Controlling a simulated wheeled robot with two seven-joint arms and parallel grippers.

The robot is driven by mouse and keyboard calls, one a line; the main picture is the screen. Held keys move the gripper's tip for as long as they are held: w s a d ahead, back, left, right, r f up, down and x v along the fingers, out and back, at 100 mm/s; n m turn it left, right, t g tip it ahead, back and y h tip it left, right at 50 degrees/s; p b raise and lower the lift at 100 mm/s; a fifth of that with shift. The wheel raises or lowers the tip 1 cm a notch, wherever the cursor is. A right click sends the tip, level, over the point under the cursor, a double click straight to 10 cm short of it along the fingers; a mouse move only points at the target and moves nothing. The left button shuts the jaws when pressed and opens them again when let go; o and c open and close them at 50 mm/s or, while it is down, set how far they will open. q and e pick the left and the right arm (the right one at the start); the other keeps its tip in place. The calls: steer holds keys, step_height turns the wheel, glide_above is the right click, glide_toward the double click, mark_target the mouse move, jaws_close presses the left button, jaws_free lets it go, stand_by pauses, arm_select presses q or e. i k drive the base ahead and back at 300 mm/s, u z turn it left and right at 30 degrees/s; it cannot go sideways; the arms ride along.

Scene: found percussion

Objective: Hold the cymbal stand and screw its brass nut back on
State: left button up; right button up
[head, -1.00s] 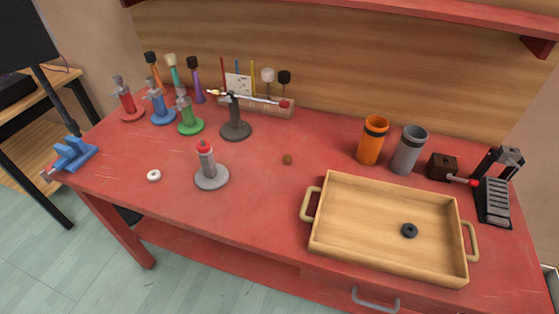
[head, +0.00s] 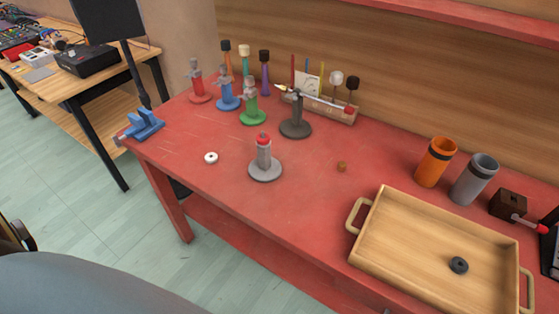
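A short grey stand (head: 265,172) with a round base, an upright post and a red top stands near the front of the red table. A dark stand (head: 296,127) with a round base stands behind it to the right. I cannot tell for certain which one is the cymbal stand. A small brown-orange piece (head: 341,166) lies on the table right of the grey stand; it may be the brass nut, but it is too small to tell. A white ring (head: 211,157) lies left of the grey stand. Neither of my grippers is in view.
Red (head: 199,95), blue (head: 228,103) and green (head: 252,117) stands are at the back left, near several mallets. A blue vise (head: 143,125) is at the left edge. A wooden tray (head: 385,204) holds a black ring (head: 458,265). Orange (head: 435,165) and grey (head: 474,182) cups stand behind.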

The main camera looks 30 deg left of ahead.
mark_target(264, 169)
steer(key=z, duration=3)
steer(key=k, duration=0.9)
steer(key=u, duration=1.8)
